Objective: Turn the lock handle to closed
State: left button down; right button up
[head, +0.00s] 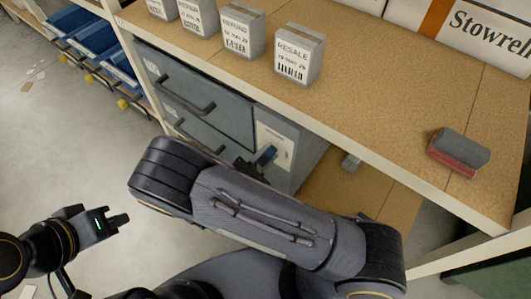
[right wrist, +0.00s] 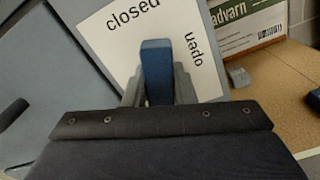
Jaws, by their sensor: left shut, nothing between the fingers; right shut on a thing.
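The lock handle (right wrist: 155,68) is a blue lever in front of a white label (right wrist: 105,40) printed "closed" and "open". In the right wrist view its tip points up, between the two words. In the head view the blue handle (head: 266,156) shows on the front of a grey drawer cabinet (head: 222,108). My right gripper (right wrist: 156,88) is shut on the handle, one finger at each side; my arm hides much of it in the head view. My left gripper (head: 122,219) is shut and empty, low at the left, apart from the cabinet.
Several small labelled boxes (head: 297,54) stand on the wooden shelf (head: 370,95) above the cabinet. A grey and red block (head: 459,152) lies at its right. Blue bins (head: 85,35) are at the far left.

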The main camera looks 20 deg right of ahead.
jog(key=shift+n+p, duration=0.75)
jog(key=shift+n, duration=1.25)
jog(key=o, duration=1)
jog(key=v, duration=0.8)
jog(key=shift+p, duration=0.3)
